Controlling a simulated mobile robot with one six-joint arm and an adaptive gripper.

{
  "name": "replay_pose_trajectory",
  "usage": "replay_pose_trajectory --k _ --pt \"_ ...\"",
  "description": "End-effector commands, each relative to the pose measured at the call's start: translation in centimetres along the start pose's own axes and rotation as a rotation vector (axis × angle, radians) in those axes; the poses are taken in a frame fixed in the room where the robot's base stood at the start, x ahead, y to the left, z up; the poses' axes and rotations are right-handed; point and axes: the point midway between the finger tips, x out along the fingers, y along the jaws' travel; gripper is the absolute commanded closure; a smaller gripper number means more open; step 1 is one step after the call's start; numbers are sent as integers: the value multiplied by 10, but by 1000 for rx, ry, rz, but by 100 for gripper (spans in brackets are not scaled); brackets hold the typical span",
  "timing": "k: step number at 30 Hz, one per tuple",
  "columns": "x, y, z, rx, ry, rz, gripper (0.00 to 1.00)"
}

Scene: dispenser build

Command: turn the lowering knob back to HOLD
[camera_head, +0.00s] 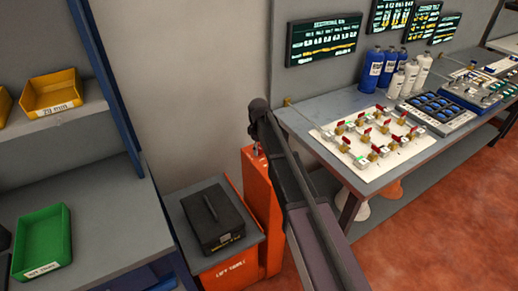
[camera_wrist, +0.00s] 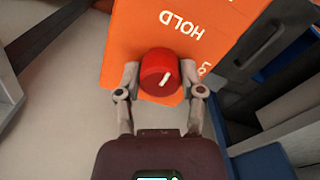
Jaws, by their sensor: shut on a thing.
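The red lowering knob (camera_wrist: 158,68) sits on an orange panel (camera_wrist: 140,25) in the wrist view. My gripper (camera_wrist: 159,74) is shut on the knob, one finger on each side. In the head view, my dark arm reaches down to the orange lift column (camera_head: 262,205) and hides most of its top.
A black case (camera_head: 213,215) sits on the grey lift table (camera_head: 178,222) left of the column. A shelf with a yellow bin (camera_head: 50,92) and a green bin (camera_head: 42,240) stands at left. A workbench (camera_head: 330,100) with a valve board (camera_head: 330,148) is at right.

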Motion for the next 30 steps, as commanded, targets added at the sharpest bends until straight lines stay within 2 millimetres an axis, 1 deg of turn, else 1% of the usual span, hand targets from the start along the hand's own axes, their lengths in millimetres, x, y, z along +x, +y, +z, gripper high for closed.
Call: replay_pose_trajectory --k 5,6,8,9,22,30 --pt "0 -1 -1 -2 2 -2 97" --pt "0 -1 -1 -2 2 -2 38" --pt "0 -1 -1 -2 2 -2 20" --pt "0 -1 -1 -1 2 -1 15" --pt "0 0 0 3 0 -1 15" --pt "0 0 0 60 -1 -1 15"
